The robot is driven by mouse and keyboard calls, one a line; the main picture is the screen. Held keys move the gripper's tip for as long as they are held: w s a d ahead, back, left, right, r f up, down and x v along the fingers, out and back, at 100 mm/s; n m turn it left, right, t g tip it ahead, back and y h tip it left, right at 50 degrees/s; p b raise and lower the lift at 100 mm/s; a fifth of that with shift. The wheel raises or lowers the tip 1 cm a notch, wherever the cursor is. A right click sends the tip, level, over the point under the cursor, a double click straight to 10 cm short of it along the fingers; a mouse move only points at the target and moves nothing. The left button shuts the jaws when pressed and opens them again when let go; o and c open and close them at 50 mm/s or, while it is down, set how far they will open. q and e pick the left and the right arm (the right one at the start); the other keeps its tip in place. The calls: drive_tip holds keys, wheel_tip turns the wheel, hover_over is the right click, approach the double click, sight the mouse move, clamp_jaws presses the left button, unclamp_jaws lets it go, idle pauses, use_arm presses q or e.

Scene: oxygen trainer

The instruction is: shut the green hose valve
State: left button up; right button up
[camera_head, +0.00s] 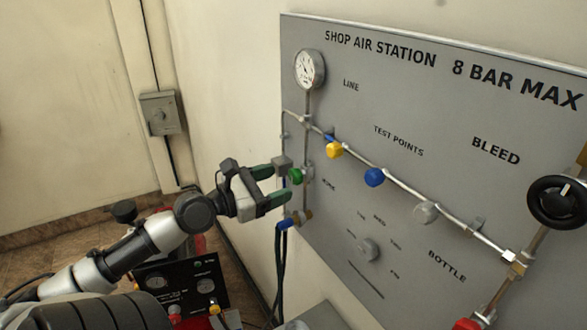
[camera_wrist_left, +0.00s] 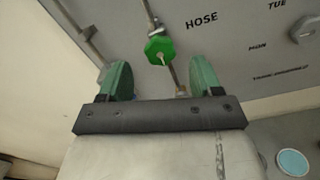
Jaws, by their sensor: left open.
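The green hose valve (camera_head: 296,176) is a small green knob on the vertical pipe at the left side of the grey panel. In the left wrist view the green knob (camera_wrist_left: 160,50) sits ahead of the fingertips, between their lines and a little left of centre. My left gripper (camera_head: 284,184) is open, with its two green-tipped fingers pointing at the panel close to the knob. The left wrist view shows the spread fingers (camera_wrist_left: 157,78) with nothing between them. I cannot tell whether a finger touches the knob. My right gripper is not in view.
The grey panel (camera_head: 440,110) carries a gauge (camera_head: 309,69), a yellow knob (camera_head: 334,150), a blue knob (camera_head: 374,177), a grey knob (camera_head: 425,213) and a black handwheel (camera_head: 557,201). A blue hose fitting (camera_head: 285,223) with dark hoses is below the green knob. A black instrument box (camera_head: 180,288) stands lower left.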

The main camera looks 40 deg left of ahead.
sight(292, 177)
use_arm(q)
drive_tip(key=p+x, duration=0.2)
drive_tip(key=x, duration=0.2)
drive_tip(key=shift+r, duration=0.15)
drive_tip(key=shift+w+d, duration=0.1)
drive_tip(key=shift+w, duration=0.3)
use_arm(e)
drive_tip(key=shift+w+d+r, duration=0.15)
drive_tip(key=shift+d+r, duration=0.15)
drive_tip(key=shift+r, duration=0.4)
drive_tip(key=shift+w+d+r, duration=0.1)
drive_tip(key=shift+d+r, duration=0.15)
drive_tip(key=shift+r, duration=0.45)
use_arm(q)
drive_tip(key=shift+c, duration=0.5)
drive_tip(key=c, duration=0.8)
drive_tip(key=shift+c, duration=0.2)
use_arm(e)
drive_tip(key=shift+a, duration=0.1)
